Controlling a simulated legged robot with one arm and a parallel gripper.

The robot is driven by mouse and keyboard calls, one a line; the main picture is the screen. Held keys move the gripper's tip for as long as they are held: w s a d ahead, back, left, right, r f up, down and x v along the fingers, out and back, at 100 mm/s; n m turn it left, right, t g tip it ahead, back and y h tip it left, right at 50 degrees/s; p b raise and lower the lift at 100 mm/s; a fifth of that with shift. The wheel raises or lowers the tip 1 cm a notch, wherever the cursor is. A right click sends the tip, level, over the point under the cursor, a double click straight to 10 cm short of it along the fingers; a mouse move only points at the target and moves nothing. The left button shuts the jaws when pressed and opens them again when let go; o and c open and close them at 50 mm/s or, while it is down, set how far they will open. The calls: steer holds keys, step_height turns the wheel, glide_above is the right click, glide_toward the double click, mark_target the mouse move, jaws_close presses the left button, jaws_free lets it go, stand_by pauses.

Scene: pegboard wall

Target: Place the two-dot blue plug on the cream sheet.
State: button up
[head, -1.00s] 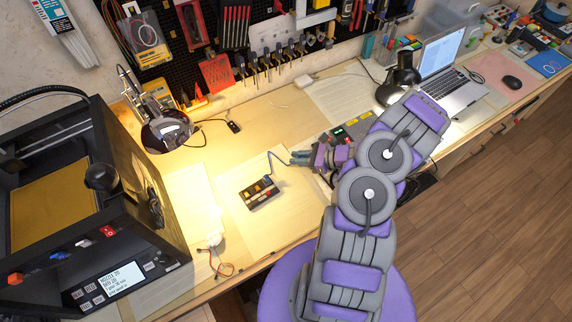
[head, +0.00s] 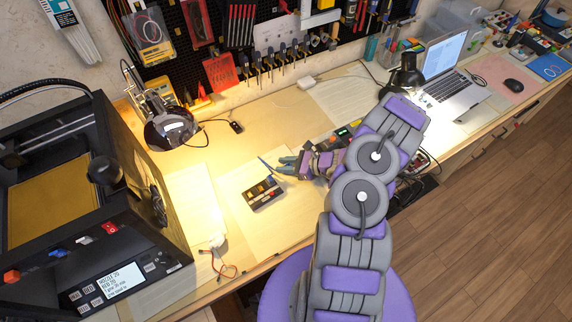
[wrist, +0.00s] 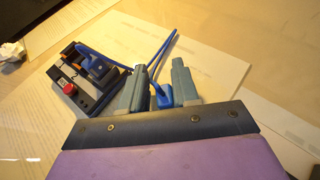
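My gripper (wrist: 160,72) is open, with its two grey-blue fingers apart. A blue plug (wrist: 162,96) shows in the gap between them, closer to the right finger; I see no clear grip on it. A second blue plug (wrist: 96,60) sits on a dark device (wrist: 70,80) with a red button. Blue cable (wrist: 155,52) runs from near the device and past the fingers. Dots on the plugs are too small to tell. In the head view my gripper (head: 285,165) is just right of the device (head: 263,192). A pale cream sheet (head: 287,222) lies under the device; another pale sheet (head: 192,205) is to its left.
A black 3D printer (head: 110,200) stands at left. A dark box with coloured buttons (head: 343,132) lies behind my gripper. A further sheet (head: 340,95) lies towards the pegboard wall. A laptop (head: 445,75) is at the right. Loose wires (head: 222,268) lie near the front edge.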

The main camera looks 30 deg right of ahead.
steer(key=shift+o, duration=1.2)
steer(key=shift+a, duration=0.35)
steer(key=shift+d, duration=0.6)
steer(key=p+v, duration=0.2)
steer(key=v, duration=0.9)
steer(key=shift+s+p, duration=0.2)
steer(key=shift+p, duration=0.15)
steer(key=shift+d+r, duration=0.2)
steer(key=shift+r, duration=0.05)
steer(key=s+a+r+n+g+y, duration=0.1)
steer(key=s+a+r+n+g, duration=0.1)
steer(key=a+r+n+g, duration=1.15)
steer(key=s+a+r+n+t+h, duration=0.1)
steer(key=s+a+r+n+h, duration=0.55)
steer(key=s+a+r, duration=0.7)
steer(key=s+d+r+n+t+h, duration=0.1)
steer(key=s+d+r+n+h, duration=0.3)
steer(key=s, duration=0.5)
steer(key=shift+d+r+n, duration=0.45)
steer(key=shift+r+n, duration=0.2)
steer(key=shift+n, duration=0.55)
